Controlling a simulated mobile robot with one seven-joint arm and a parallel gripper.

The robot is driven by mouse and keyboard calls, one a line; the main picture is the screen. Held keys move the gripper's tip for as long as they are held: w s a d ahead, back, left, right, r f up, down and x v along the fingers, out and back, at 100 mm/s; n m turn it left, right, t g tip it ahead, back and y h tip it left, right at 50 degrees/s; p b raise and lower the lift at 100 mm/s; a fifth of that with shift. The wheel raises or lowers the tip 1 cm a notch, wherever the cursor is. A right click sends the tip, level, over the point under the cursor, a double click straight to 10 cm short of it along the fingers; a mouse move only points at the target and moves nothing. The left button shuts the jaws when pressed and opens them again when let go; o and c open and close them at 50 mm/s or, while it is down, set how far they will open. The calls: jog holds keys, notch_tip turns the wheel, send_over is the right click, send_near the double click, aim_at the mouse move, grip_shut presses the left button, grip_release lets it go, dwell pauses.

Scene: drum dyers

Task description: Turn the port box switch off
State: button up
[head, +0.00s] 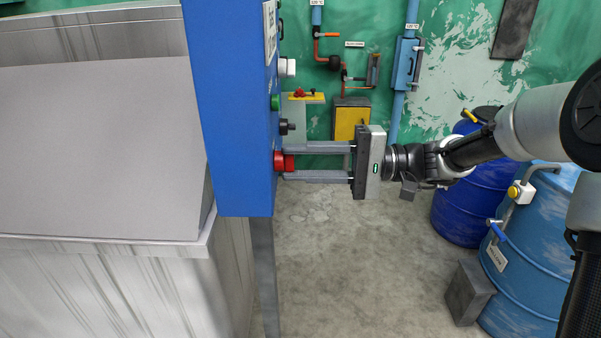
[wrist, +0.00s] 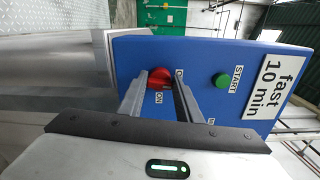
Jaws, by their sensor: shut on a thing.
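The blue port box (head: 232,100) stands left of centre in the head view, with its control face turned to the right. Its red switch knob (head: 278,161) sits lowest on that face. In the wrist view the red knob (wrist: 156,80) lies between the fingers, with an "ON" label beside it and another label partly hidden by a finger. My gripper (head: 288,162) reaches in from the right, its two long fingers shut on the red knob, one above and one below it in the head view. The fingers hide part of the knob, so its exact setting is unclear.
The face also carries a green START button (wrist: 221,80), a black knob (head: 286,127), a white knob (head: 287,67) and a "fast 10 min" sign (wrist: 278,73). A metal tub (head: 100,150) adjoins on the left. Blue drums (head: 540,265) stand right.

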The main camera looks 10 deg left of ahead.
jog(key=shift+f+n+b, duration=0.1)
jog(key=shift+n+b, duration=0.35)
jog(key=shift+n, duration=0.15)
jog(key=o, duration=1)
jog(key=shift+o, duration=0.2)
jog(key=p+v, duration=0.1)
jog(key=v, duration=1.6)
jog(key=shift+d, duration=0.25)
jog(key=shift+w, duration=0.1)
